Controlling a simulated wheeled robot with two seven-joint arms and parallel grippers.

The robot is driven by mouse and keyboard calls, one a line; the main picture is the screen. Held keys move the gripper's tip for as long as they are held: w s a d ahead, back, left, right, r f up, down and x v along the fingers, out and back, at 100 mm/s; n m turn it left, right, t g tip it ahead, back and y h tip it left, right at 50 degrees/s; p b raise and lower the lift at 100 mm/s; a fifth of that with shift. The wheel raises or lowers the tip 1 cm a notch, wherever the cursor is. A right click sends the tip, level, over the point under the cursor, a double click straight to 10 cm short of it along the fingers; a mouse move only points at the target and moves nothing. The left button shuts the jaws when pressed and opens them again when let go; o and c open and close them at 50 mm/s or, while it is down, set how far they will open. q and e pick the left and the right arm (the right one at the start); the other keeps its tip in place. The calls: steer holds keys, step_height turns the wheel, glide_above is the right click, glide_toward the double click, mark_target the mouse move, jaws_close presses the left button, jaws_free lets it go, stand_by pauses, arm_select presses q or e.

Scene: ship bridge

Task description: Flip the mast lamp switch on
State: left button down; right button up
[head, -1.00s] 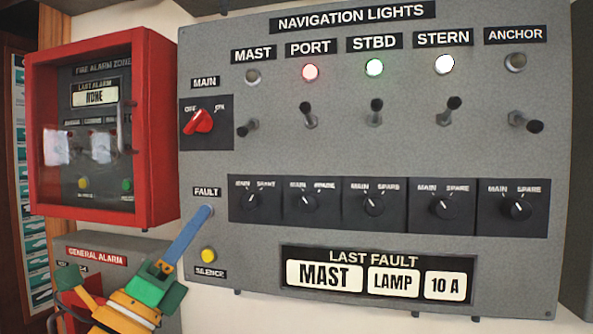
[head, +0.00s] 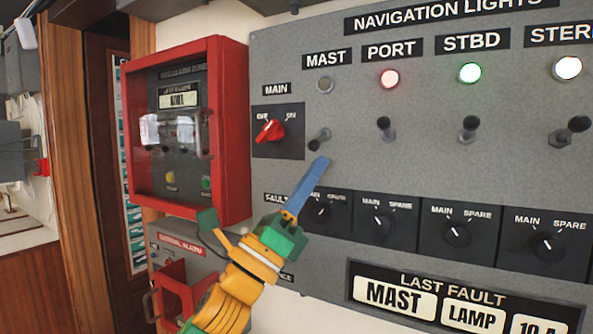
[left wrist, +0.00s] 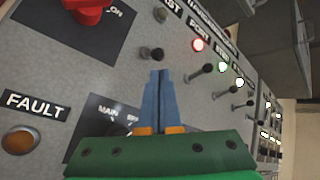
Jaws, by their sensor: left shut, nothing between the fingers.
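The mast switch (head: 316,142) is a small dark toggle under the MAST label. Its lever points downward, unlike the raised port switch (head: 385,126). The mast lamp (head: 325,85) above it is unlit. My left gripper (head: 321,162) is shut and empty, its blue fingertips just below the mast switch. In the left wrist view, the blue fingers (left wrist: 160,75) point at the mast switch (left wrist: 154,54), with a small gap seeming to lie between them. Contact cannot be told for certain. My right gripper is not in view.
The red MAIN knob (head: 269,130) sits left of the mast switch. A row of MAIN/SPARE knobs (head: 379,226) runs below. The stbd switch (head: 468,127) is further right. A red fire alarm box (head: 240,130) juts out at the left.

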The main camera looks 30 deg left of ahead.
mark_target(320, 140)
arm_select(q)
steer(key=shift+p+x, duration=0.3)
steer(key=shift+x, duration=0.75)
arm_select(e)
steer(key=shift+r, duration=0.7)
arm_select(q)
steer(key=shift+a, duration=0.15)
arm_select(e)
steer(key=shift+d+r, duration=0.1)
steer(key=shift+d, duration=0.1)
arm_select(q)
steer(key=shift+s+r, duration=0.1)
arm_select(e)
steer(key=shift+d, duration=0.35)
arm_select(q)
steer(key=shift+s+r, duration=0.1)
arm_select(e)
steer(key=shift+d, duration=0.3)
